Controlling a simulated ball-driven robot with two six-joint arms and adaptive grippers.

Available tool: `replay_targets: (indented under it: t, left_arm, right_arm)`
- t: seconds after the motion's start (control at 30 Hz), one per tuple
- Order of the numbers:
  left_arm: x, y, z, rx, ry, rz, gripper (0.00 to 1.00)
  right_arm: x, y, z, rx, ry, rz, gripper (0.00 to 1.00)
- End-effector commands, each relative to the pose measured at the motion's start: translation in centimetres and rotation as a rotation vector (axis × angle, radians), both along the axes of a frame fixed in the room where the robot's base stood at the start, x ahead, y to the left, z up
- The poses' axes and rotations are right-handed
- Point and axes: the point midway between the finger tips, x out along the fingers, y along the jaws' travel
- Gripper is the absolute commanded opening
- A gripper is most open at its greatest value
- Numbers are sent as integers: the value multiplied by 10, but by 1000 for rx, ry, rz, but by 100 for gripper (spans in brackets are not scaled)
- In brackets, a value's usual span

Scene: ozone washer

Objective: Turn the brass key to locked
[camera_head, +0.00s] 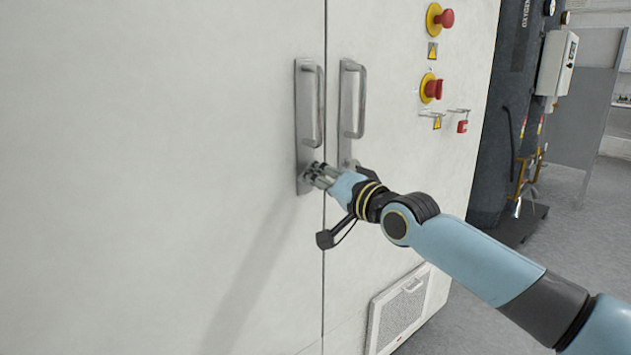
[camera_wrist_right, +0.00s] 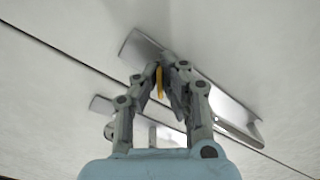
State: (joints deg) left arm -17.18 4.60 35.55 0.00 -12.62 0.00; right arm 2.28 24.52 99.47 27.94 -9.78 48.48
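The brass key (camera_wrist_right: 159,81) shows as a thin yellow piece between the fingertips in the right wrist view, at the lower end of a metal handle plate (camera_wrist_right: 145,50). My right gripper (camera_head: 311,173) is at the bottom of the left door's handle plate (camera_head: 304,150). In the wrist view its fingers (camera_wrist_right: 163,76) come together around the key and look shut on it. The fingers hide the key in the head view, and I cannot tell its exact turn angle. My left gripper is not in view.
The left door handle (camera_head: 319,108) and right door handle (camera_head: 359,100) stand out just above my gripper. Two red knobs (camera_head: 446,18) (camera_head: 434,89) and a red padlock (camera_head: 462,126) are farther right. A vent grille (camera_head: 402,312) is low down. The left door face is clear.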

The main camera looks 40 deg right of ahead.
Motion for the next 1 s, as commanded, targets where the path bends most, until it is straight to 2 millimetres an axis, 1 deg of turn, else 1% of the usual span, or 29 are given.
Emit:
replay_targets:
  t: [0.03,0.6,0.8,1.0]
  left_arm:
    - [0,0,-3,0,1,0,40]
    - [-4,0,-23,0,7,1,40]
    - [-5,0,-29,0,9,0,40]
    - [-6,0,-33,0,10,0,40]
  right_arm:
    - [0,0,-2,-44,-1,0,0]
    - [0,0,-3,-576,-42,1,0]
    - [0,0,-3,-727,-54,0,0]
    - [0,0,-3,-832,-60,1,0]
